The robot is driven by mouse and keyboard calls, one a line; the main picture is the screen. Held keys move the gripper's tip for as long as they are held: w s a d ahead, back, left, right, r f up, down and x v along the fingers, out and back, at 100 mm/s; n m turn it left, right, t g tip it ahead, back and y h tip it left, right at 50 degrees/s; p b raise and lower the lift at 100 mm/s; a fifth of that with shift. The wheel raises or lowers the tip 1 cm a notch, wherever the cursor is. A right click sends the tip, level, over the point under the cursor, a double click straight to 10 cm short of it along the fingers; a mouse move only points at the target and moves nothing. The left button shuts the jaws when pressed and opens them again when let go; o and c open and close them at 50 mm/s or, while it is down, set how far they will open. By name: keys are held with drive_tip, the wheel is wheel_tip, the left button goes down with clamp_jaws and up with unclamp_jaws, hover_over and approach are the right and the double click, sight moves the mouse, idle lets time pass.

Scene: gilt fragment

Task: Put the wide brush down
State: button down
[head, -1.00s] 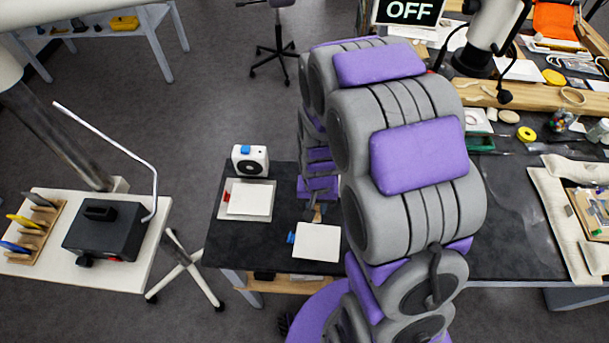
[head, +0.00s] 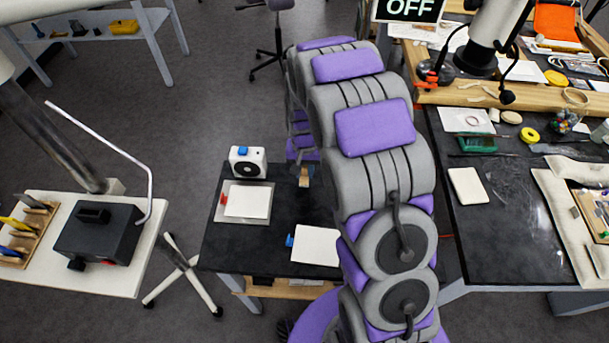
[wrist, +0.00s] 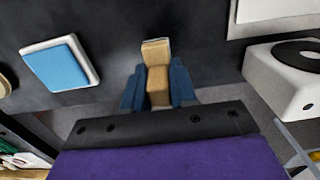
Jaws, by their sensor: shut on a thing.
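The wide brush (wrist: 157,78) shows in the wrist view as a tan block between the blue fingers of my gripper (wrist: 157,88). The gripper is shut on it. In the head view the brush (head: 304,178) is a small tan piece below my purple wrist, over the back part of the dark table (head: 232,232). It seems to be held above the surface, but the gap is hard to judge. My arm hides the table to its right, and the fingers are too small to make out in the head view.
A white device with a black disc (head: 248,162) stands left of the brush. White sheets (head: 248,202) (head: 315,246) lie nearer the front. A blue-topped white block (wrist: 60,62) shows left in the wrist view. Dark tabletop between these is bare.

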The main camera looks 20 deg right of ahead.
drive_tip(key=shift+a+f, duration=0.1)
drive_tip(key=shift+f, duration=1.25)
drive_tip(key=shift+f, duration=0.1)
drive_tip(key=c, duration=0.9)
unclamp_jaws()
wheel_tip(320, 180, up, 12)
drive_tip(key=shift+r+p, duration=0.2)
drive_tip(key=shift+p, duration=0.7)
drive_tip(key=s+r+n, duration=0.1)
drive_tip(key=s+r, duration=0.3)
drive_tip(key=s, duration=0.7)
drive_tip(key=s+r+n+g, duration=0.1)
drive_tip(key=s+r, duration=0.3)
drive_tip(key=s, duration=0.8)
drive_tip(key=s+r+n, duration=0.1)
drive_tip(key=s+r, duration=0.3)
drive_tip(key=s, duration=0.7)
drive_tip(key=shift+s+r+n+g, duration=0.25)
drive_tip(key=shift+n+g, duration=0.05)
